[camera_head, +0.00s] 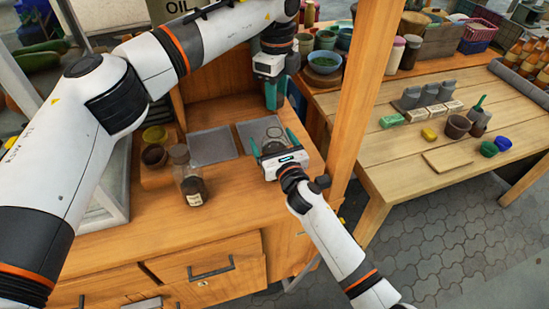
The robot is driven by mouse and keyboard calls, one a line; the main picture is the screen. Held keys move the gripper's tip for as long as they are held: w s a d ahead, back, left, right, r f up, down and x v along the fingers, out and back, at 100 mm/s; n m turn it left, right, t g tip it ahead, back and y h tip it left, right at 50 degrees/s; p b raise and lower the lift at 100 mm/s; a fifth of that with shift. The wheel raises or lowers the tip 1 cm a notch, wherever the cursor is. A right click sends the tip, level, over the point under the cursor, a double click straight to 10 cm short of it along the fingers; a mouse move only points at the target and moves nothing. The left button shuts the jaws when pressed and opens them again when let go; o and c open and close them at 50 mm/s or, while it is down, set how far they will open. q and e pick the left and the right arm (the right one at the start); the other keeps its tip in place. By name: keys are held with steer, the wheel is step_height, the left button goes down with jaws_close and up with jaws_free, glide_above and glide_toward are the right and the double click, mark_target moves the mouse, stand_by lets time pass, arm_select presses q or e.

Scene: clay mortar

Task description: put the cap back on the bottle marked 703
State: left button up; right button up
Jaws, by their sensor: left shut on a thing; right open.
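A clear glass bottle (189,180) with dark contents and a pale label stands upright on the wooden cabinet top. Its label is too small to read. A second round, clear glassy thing (274,132) is at the right grey mat, between the fingers of my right gripper (277,143). That gripper is open, and I cannot tell whether it touches the glass. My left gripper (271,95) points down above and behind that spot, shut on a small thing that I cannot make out. I cannot identify the cap or find the marking 703.
A grey mat (212,146) lies bare left of the right mat (244,136). Small pots (154,155) stand left of the bottle. A wooden post (362,85) rises right of my grippers. A second table (400,165) holds bowls, blocks and jars. The cabinet's front strip is clear.

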steer(key=shift+w, duration=0.15)
steer(key=c, duration=1.5)
arm_select(q)
steer(key=shift+f, duration=2.5)
arm_select(e)
steer(key=shift+o, duration=0.2)
arm_select(q)
steer(key=shift+s+f, duration=0.1)
steer(key=shift+f, duration=0.75)
steer(key=shift+f, duration=0.6)
